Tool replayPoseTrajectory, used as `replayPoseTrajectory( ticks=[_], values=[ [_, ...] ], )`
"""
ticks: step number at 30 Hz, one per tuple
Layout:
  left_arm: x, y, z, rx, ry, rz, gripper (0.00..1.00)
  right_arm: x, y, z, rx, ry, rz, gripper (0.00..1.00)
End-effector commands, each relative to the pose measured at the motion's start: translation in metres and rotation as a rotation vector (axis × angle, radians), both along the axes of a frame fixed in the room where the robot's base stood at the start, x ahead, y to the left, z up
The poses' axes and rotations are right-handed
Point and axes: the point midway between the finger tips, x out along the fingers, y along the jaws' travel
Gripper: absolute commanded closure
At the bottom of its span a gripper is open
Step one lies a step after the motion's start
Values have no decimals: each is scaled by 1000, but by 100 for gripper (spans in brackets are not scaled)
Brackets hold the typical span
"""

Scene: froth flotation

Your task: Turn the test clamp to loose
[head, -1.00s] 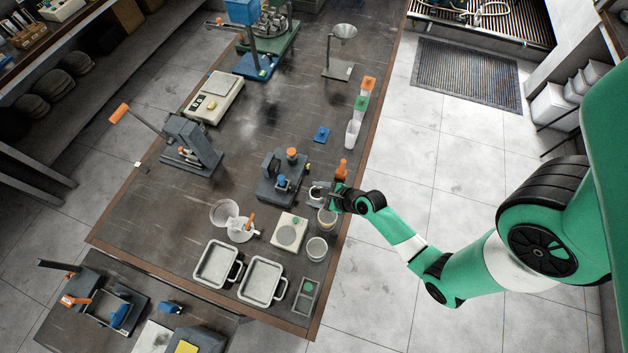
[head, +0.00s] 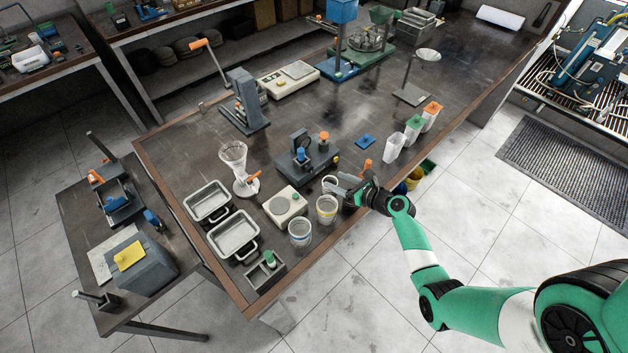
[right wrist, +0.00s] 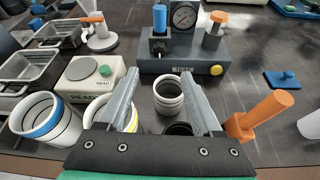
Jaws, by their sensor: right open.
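One candidate is a white stand with an orange handle (head: 252,179) under a clear funnel (head: 233,153); the handle also shows at upper left in the right wrist view (right wrist: 94,18). A dark grey gauge block (head: 308,163) carries a blue knob (right wrist: 160,18) and an orange-topped knob (right wrist: 217,26). My right gripper (head: 345,186) is near the table's right edge. In the right wrist view its fingers (right wrist: 163,78) are spread apart, with a white, dark-banded cup (right wrist: 169,92) visible between and beyond them. My left gripper is not in view.
A yellow-banded pot (head: 327,212) and a blue-banded pot (head: 300,234) stand close to my right gripper. An orange handle (right wrist: 262,113) rises right beside it. A cream unit marked READ (right wrist: 91,76) sits left.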

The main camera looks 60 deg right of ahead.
Motion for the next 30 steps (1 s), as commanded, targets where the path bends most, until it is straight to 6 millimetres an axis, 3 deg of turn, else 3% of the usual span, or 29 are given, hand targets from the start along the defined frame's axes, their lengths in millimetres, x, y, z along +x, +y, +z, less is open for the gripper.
replayPoseTrajectory(
  ticks=[7,19,30],
  values=[
    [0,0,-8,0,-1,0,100,18,-4,-9,0,1,4,33],
    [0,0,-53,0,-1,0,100,91,-25,-43,0,2,4,33],
    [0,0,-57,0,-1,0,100,103,-28,-44,0,3,2,33]
  ],
)
